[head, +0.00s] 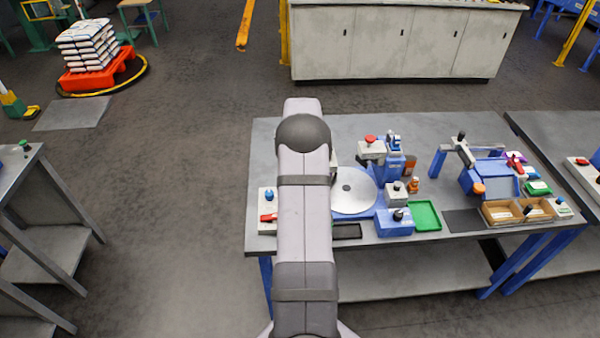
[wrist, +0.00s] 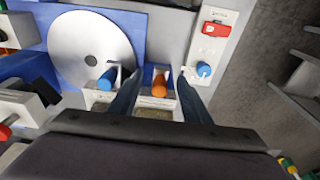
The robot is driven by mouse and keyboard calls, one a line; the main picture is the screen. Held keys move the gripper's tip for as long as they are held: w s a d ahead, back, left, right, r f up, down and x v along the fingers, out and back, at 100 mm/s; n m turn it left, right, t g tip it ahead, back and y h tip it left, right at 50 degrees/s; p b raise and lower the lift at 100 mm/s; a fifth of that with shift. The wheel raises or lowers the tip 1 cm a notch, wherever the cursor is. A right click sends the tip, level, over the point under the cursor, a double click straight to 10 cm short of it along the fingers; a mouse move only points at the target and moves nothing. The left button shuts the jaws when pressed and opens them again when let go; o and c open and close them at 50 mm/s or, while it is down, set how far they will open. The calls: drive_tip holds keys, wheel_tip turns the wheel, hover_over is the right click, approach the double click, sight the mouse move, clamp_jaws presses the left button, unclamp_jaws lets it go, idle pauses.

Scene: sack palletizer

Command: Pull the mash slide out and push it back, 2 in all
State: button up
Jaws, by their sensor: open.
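In the wrist view my gripper (wrist: 158,78) is open, its two dark fingers on either side of an orange knob (wrist: 159,87). I see no contact with the knob. A blue knob (wrist: 106,79) stands just left of the left finger. Both knobs are on a pale housing beside a large grey disc (wrist: 88,55) on a blue base. No readable label shows which knob belongs to the mash slide. Part of the housing is hidden by my fingers. In the head view my arm covers the gripper and both knobs; the disc (head: 352,188) shows right of it.
A pale panel with a red switch (wrist: 214,29) and a blue knob (wrist: 204,69) lies right of the fingers. In the head view, a green tray (head: 425,215), blue boxes and a wooden divided bin (head: 518,212) occupy the bench's right part. The bench's back left corner is bare.

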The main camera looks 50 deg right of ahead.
drive_tip(key=shift+r, duration=0.2)
drive_tip(key=shift+s+a+r+p, duration=0.1)
drive_tip(key=shift+a+r+p, duration=0.05)
drive_tip(key=shift+r+p, duration=0.75)
drive_tip(key=shift+s+a+r+p, duration=0.1)
drive_tip(key=shift+r+p, duration=0.45)
drive_tip(key=shift+r, duration=0.6)
drive_tip(key=shift+r+p, duration=1.25)
drive_tip(key=shift+r, duration=0.5)
